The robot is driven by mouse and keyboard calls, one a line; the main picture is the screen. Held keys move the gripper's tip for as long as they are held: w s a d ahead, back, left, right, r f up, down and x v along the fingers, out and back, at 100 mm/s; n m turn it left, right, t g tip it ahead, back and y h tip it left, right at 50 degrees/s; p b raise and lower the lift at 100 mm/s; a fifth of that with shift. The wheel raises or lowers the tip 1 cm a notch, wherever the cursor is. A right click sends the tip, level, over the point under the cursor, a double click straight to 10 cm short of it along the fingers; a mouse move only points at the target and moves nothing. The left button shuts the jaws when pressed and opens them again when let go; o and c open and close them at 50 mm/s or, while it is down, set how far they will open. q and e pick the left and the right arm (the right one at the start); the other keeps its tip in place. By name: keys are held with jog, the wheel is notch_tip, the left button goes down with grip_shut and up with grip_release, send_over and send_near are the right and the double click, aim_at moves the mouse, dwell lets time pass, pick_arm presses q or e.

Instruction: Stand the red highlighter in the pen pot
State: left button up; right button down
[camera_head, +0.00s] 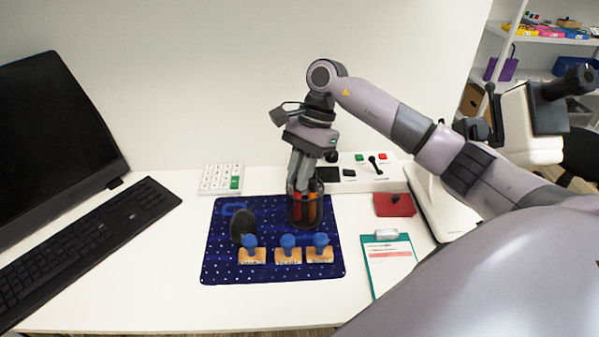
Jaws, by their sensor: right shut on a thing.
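The pen pot (305,222) is a dark, see-through cylinder standing upright on the dark blue mat (225,265). My right gripper (302,187) points down at the pot's mouth, with its fingertips at or inside the rim. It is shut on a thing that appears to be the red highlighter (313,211). Red and orange colour shows through the pot's wall below the fingers; I cannot tell clearly where one item ends and another begins, or whether the highlighter touches the bottom. My left gripper is not in view.
Three blue-handled stamps (288,250) stand at the mat's front, with a dark round object (242,225) behind the left one. A keyboard (85,245), calculator (221,179), switch panel (360,172), red item (394,204) and clipboard (389,262) surround the mat.

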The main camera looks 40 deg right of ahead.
jog(key=shift+f, duration=0.2)
jog(key=c, duration=1.1)
grip_release()
jog(key=shift+r, duration=0.1)
jog(key=shift+r, duration=0.15)
jog(key=v, duration=1.2)
